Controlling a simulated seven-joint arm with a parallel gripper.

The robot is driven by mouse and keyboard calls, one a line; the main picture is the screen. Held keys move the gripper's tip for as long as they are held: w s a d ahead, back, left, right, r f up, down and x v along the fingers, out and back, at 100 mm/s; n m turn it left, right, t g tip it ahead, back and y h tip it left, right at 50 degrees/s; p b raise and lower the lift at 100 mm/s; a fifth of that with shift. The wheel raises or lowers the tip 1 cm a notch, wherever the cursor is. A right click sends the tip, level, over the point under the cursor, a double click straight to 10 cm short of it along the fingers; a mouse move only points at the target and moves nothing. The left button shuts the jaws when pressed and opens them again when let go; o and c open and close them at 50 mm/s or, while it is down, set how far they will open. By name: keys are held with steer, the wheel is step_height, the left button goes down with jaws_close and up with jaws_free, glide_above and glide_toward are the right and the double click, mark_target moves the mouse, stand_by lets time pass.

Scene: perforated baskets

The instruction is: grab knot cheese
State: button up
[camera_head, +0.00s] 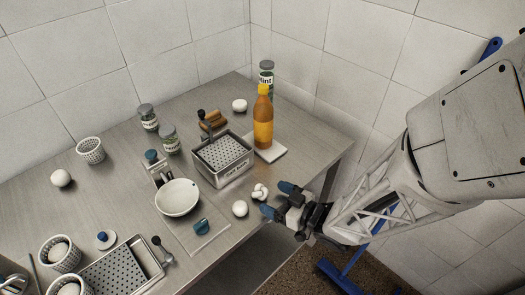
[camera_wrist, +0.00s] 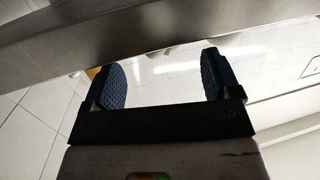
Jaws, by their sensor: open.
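The knot cheese (camera_head: 260,191) is a small white, lumpy knotted piece on the steel table near its front right edge. My gripper (camera_head: 277,199) is at that edge, just right of the cheese in the head view, with its two blue fingertips spread apart. In the wrist view my gripper (camera_wrist: 163,78) is open with nothing between the fingers. The cheese cannot be made out in the wrist view. I cannot tell how high the fingers are relative to the tabletop.
A smooth white ball (camera_head: 240,208) lies left of the knot cheese. A white bowl (camera_head: 177,198) is farther left. The steel table (camera_head: 315,150) is bare at right.

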mark_target(267, 194)
steer(key=shift+x, duration=2.55)
steer(key=c, duration=0.9)
